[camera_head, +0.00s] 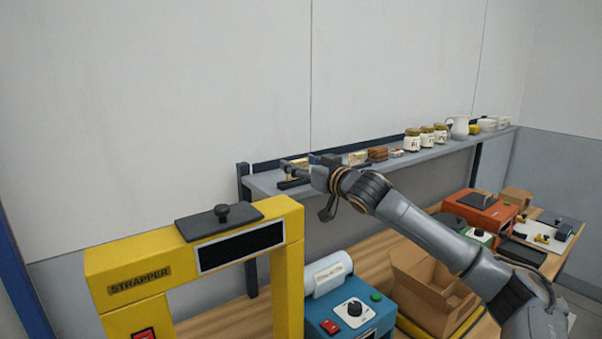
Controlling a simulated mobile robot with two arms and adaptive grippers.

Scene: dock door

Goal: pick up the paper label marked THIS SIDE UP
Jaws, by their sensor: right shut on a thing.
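My right gripper (287,175) is at the left end of the grey shelf (262,183), its arm reaching in from the lower right. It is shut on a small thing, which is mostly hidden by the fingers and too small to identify. A small beige piece (298,162) shows just behind the fingers; I cannot tell whether they touch it. I cannot read THIS SIDE UP anywhere in this view. My left gripper is not in view.
The shelf carries jars (412,141), a white pitcher (459,128) and other small items. Below are a yellow strapper (130,258), a blue machine (352,318), a white roll (327,274), an open cardboard box (425,300) and an orange machine (484,208).

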